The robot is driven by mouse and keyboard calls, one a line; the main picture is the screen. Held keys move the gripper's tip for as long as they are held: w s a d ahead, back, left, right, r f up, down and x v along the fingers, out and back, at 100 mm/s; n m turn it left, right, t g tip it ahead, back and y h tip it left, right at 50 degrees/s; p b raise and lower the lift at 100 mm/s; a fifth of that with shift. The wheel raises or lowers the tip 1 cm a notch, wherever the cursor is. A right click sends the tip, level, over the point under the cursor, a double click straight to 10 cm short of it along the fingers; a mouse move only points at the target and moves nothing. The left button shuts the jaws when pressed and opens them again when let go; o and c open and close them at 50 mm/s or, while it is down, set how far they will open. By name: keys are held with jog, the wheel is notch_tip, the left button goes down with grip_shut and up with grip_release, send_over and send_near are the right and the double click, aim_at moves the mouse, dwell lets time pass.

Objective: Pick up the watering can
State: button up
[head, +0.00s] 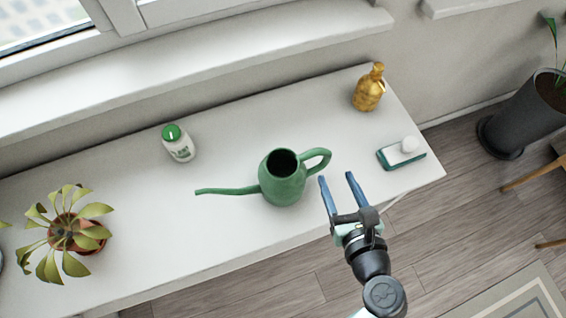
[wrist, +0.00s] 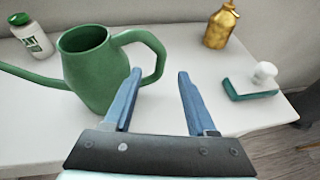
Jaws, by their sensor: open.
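A green watering can (head: 284,182) stands upright on the white table, with its long spout to the left and its loop handle to the right. My gripper (head: 337,180) is open and empty, just right of the can, near the table's front edge. In the wrist view, the can (wrist: 92,72) is at the left. The left finger of my gripper (wrist: 160,75) overlaps the lower part of the handle there; I cannot tell whether it touches.
The table's front middle is clear.

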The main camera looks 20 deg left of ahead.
jog(key=b+x, duration=0.1)
jog(key=x, duration=1)
jog(key=shift+w+a+r, duration=0.1)
jog(key=shift+w+r, duration=0.05)
jog(key=shift+w, duration=0.05)
grip_shut()
dwell(1.0)
